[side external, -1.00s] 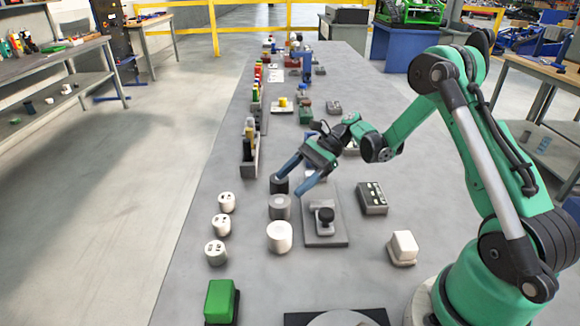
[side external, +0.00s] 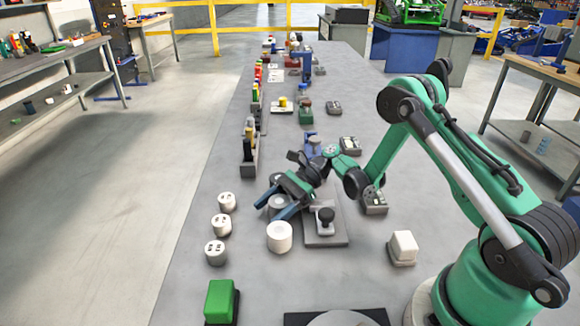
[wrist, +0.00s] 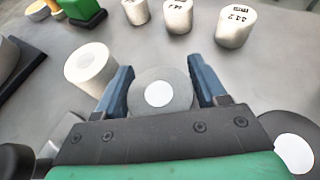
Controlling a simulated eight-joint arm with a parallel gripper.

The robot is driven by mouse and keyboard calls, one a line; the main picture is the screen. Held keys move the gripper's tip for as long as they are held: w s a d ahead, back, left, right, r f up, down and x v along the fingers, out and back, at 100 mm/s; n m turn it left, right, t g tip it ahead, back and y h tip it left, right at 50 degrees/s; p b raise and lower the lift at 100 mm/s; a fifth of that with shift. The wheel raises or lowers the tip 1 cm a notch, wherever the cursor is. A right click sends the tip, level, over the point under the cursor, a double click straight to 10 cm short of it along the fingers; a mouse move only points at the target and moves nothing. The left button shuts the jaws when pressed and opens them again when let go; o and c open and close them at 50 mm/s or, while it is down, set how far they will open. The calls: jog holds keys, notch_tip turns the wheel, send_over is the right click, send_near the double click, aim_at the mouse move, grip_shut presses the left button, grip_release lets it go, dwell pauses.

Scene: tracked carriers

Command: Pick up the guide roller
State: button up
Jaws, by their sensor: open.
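A grey roller with a pale round centre (wrist: 158,93) stands upright between the open fingers of my gripper (wrist: 160,68) in the wrist view. Gaps beside the fingers are too narrow to tell contact. In the side view my gripper (side external: 270,211) reaches down around this grey roller (side external: 277,202), partly covering it. A white hollow roller (side external: 279,237) stands just in front, and shows at left in the wrist view (wrist: 90,68).
Several white marked cylinders (side external: 221,225) stand in a row to the left. A dark plate with a black knob (side external: 325,238) lies close on the right. A green block (side external: 219,301) and a white block (side external: 403,247) are nearer the camera.

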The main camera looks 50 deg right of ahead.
aim_at(273, 204)
grip_shut()
jog(key=shift+r, duration=0.15)
notch_tip(273, 204, up, 20)
dwell(1.8)
